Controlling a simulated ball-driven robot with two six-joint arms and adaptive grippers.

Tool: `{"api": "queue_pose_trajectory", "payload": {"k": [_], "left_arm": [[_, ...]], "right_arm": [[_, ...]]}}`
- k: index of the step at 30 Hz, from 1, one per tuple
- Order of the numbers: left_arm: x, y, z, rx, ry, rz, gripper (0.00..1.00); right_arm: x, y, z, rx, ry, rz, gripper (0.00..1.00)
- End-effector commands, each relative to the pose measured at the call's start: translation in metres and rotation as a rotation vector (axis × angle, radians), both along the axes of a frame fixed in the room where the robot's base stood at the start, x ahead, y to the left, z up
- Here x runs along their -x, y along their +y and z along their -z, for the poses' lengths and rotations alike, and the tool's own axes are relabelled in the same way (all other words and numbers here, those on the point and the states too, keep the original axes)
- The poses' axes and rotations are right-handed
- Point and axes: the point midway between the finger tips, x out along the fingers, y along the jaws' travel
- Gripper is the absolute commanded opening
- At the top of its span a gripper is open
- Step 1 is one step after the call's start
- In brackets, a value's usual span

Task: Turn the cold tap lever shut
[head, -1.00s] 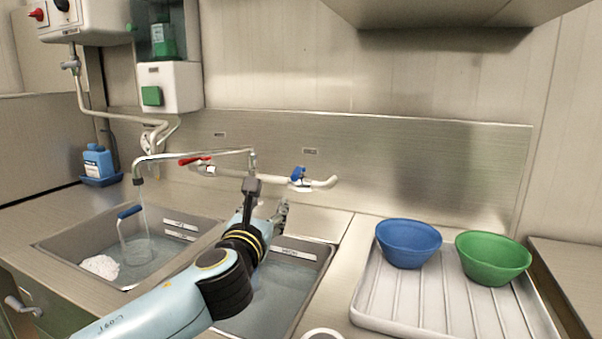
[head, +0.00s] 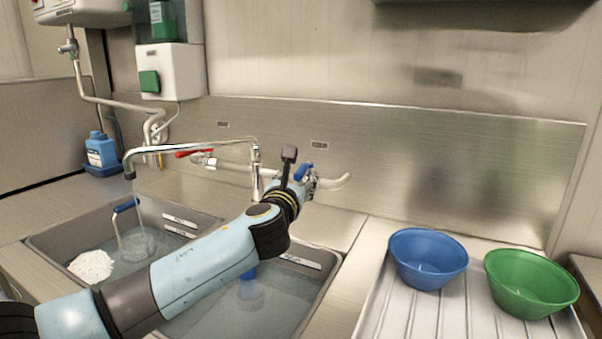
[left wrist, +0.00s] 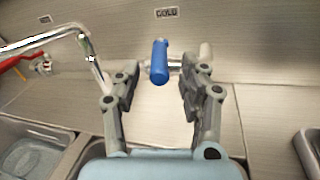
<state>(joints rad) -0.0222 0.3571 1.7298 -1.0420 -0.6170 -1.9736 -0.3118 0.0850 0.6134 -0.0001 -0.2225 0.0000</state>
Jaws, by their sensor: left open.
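The blue cold tap lever (head: 303,171) shows just beyond my left gripper (head: 308,184) in the head view. In the left wrist view the lever (left wrist: 159,62) points toward the camera, between and slightly beyond the fingertips of the open left gripper (left wrist: 155,88). I see no finger touching it. A "COLD" label (left wrist: 166,13) is on the wall above. The red lever (head: 194,153) is to the left on the same pipe. A thin stream of water runs from the spout (head: 129,173) into the left basin. My right gripper is not in view.
The faucet's long spout arm (head: 190,145) reaches left over the basins. The left basin holds a blue-handled glass vessel (head: 128,232) and a white lump (head: 91,265). A blue bowl (head: 428,258) and a green bowl (head: 531,284) stand on the drainboard (head: 405,315) at right.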

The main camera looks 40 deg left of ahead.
Motion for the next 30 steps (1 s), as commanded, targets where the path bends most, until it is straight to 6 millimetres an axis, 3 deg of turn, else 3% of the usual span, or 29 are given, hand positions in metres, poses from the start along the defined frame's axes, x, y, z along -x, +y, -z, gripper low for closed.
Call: {"api": "queue_pose_trajectory", "payload": {"k": [6,17,27,30], "left_arm": [[-0.024,0.015,0.0,-0.001,0.001,0.0,0.43],[-0.029,0.018,0.0,0.0,0.0,0.0,0.43],[-0.028,0.017,0.0,0.0,0.0,0.0,0.0],[-0.028,0.017,0.0,0.0,0.0,0.0,0.0]], "right_arm": [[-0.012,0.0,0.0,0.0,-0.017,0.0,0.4],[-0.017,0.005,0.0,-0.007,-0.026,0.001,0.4],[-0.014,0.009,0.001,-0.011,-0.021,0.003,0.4],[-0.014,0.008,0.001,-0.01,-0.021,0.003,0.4]]}}
